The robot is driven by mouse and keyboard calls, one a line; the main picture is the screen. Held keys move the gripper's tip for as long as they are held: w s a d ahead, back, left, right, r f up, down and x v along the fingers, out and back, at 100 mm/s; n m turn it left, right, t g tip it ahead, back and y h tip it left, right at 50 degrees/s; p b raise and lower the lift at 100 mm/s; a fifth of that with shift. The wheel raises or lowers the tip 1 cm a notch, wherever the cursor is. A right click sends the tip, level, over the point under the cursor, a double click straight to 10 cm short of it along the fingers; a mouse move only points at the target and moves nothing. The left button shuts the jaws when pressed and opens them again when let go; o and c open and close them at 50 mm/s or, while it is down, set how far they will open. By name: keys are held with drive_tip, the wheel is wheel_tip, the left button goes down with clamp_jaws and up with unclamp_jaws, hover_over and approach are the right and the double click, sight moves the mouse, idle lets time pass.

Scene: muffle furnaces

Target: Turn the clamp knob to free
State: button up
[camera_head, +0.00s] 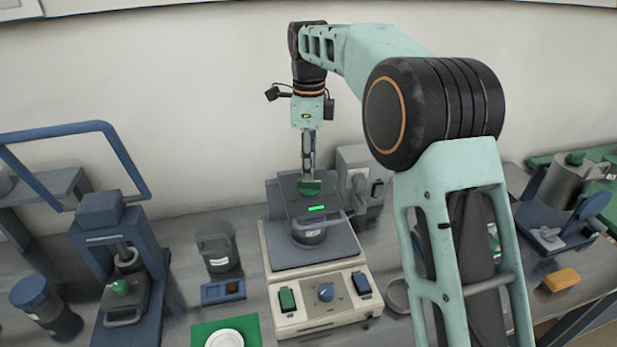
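A green knob (310,188) sits on top of a dark clamp plate (330,203) on the cream bench device (318,300) in the middle. I take it to be the clamp knob. The fingers look narrow from this side. I cannot tell whether they are closed on the knob or only close above it. A bright green strip (317,208) shows on the plate's front edge.
Left are a blue-grey press (113,235), a lidded grey container (216,247) and a blue-lidded jar (45,305). A grey box (362,170) stands close behind right. My arm hides part of the right bench.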

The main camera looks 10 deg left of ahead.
sight(309, 186)
drive_tip(key=shift+f, duration=1.75)
